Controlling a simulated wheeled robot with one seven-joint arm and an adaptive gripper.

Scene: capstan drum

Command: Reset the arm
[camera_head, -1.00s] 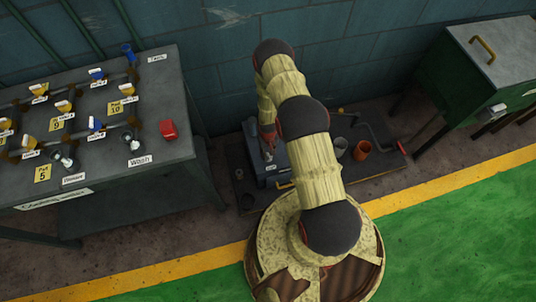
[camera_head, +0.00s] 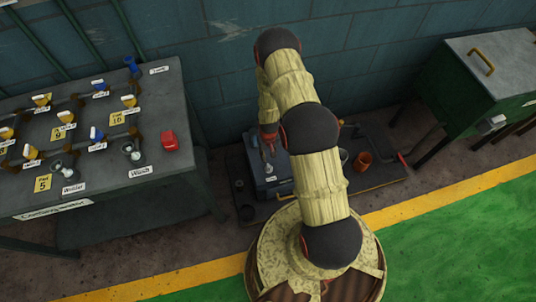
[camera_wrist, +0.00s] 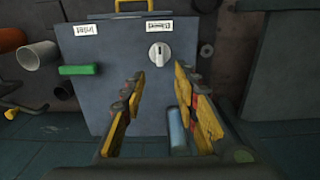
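My arm reaches over the base toward the wall in the head view. My gripper (camera_head: 268,142) is small there and partly hidden by my arm links. In the wrist view my gripper (camera_wrist: 158,80) is open, with its two yellow fingers apart and nothing between them. Its fingers point at a grey box (camera_wrist: 100,95) with a white knob (camera_wrist: 159,54), a green handle (camera_wrist: 80,70) and two labels. The box also shows in the head view (camera_head: 277,187), below the gripper. Whether the fingers touch the box cannot be told.
The box stands on a low dark platform (camera_head: 385,176) with an orange cup (camera_head: 362,161). A bench (camera_head: 105,185) with valves and a red block (camera_head: 170,140) stands left. A green cabinet (camera_head: 480,95) stands right. A blue cylinder (camera_wrist: 177,128) shows beside the right finger. Green floor at lower right is clear.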

